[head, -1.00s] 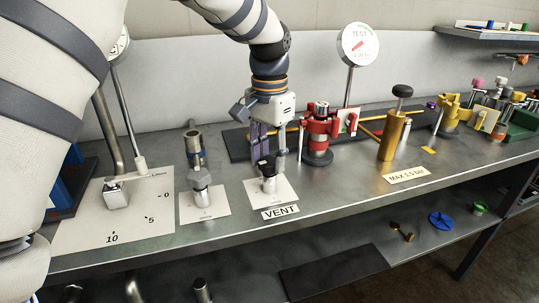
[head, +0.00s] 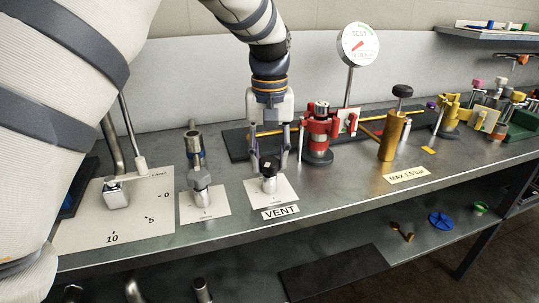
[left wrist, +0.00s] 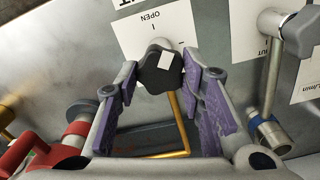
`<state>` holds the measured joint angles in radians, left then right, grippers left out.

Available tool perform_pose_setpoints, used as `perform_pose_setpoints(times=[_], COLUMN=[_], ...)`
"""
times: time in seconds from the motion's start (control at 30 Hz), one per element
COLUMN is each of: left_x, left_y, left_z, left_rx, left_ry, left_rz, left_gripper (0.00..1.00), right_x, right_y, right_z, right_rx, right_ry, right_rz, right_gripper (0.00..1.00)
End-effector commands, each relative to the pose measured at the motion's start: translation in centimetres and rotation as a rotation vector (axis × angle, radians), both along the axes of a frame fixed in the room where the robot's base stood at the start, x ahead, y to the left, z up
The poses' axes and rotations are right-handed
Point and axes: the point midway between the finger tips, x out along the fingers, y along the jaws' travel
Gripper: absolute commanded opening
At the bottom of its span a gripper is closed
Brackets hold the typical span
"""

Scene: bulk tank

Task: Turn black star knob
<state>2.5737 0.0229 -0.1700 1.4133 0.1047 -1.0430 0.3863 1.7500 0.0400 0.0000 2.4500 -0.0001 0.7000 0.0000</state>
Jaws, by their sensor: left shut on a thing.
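The black star knob (head: 269,165) with a pale mark on top sits on a short metal valve above a white card (head: 285,190) at the bench's front edge, behind the VENT label (head: 280,212). In the left wrist view the black knob (left wrist: 157,72) lies between the purple-padded fingertips, with OPEN printed on the card (left wrist: 135,30) beside it. My left gripper (head: 270,163) reaches down from above with one finger on each side of the knob; it also shows in the left wrist view (left wrist: 160,66), shut on the knob. My right gripper is not in view.
A red valve (head: 319,128) stands close to the right of my left gripper, with the TEST gauge (head: 359,45) behind. A metal valve (head: 201,178) stands to the left. A yellow cylinder (head: 393,137) is further right.

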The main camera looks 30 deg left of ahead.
Motion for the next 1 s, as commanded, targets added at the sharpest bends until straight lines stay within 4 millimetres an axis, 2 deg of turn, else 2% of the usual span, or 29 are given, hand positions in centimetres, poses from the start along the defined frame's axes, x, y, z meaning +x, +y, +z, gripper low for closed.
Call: perform_pose_setpoints(times=[0.3,0.7,0.73,0.8,1.0], left_x=[-0.09,-0.10,-0.10,-0.09,-0.05], left_y=[-0.04,-0.04,-0.04,-0.04,-0.02], left_z=[-0.26,-0.28,-0.28,-0.27,-0.14], left_rx=[-0.001,-0.001,-0.001,-0.001,-0.001], left_ry=[0.007,0.007,0.007,0.007,0.003], left_rz=[0.066,0.071,0.071,0.071,0.070], left_gripper=[0.08,0.08,0.38,0.53,0.56], right_x=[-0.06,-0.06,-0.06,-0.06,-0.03], right_y=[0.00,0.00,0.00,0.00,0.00], right_z=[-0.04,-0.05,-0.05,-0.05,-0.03], right_rx=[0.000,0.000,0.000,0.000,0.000], right_ry=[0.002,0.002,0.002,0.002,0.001], right_rz=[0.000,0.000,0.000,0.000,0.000], right_gripper=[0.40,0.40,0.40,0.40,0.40])
